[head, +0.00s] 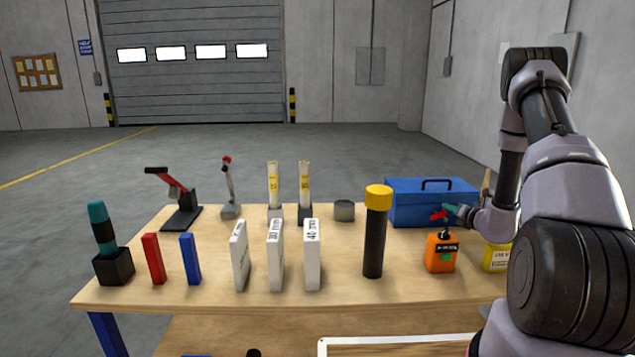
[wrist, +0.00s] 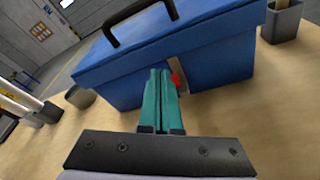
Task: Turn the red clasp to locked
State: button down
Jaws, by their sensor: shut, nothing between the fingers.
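The red clasp (head: 438,215) shows at the front of the blue toolbox (head: 405,207), above the orange block in the head view. In the wrist view the red clasp (wrist: 175,80) is partly hidden behind my fingers, beside a metal strip (wrist: 178,65) on the toolbox front. My gripper (head: 450,208) has teal fingers and is shut and empty. Its tips (wrist: 160,73) are close to the clasp, just left of it in the wrist view. I cannot tell whether they touch it. The toolbox lid is down.
An orange block (head: 441,254) with a black knob stands in front of the toolbox. A black tube with a yellow cap (head: 378,198) stands to its left, and a yellow box (head: 495,258) to its right. A grey tin (head: 344,211) is left of the toolbox.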

jog(key=shift+w, duration=0.7)
jog(key=shift+a+f, duration=0.15)
jog(key=shift+f, duration=0.45)
dwell(0.4)
jog(key=shift+d+f, duration=0.35)
jog(key=shift+d, duration=0.3)
dwell(0.6)
jog(key=shift+d+r, duration=0.1)
jog(key=s, duration=0.6)
jog(key=shift+d+r, duration=0.2)
jog(key=shift+d, duration=0.05)
dwell(0.3)
